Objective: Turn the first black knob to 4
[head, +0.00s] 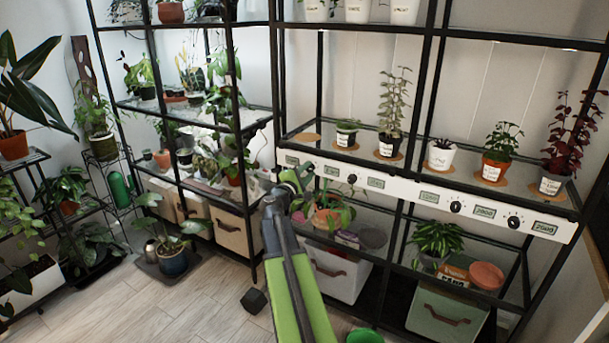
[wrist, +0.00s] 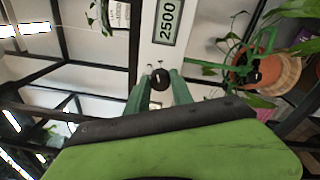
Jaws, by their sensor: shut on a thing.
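A white control strip (head: 402,190) with black knobs and small displays runs along the shelf edge in the head view. My gripper (head: 303,175) is at the strip's left part and hides the knob there. In the wrist view, my green fingers (wrist: 160,84) are closed around a black knob (wrist: 160,78), one on each side. A small light mark shows on the knob, but I cannot read its setting. Another display (wrist: 155,105) shows between the fingers, too small to read.
Further right on the strip are other black knobs (head: 352,179), (head: 455,207) and (head: 513,222). Potted plants stand on the shelf above.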

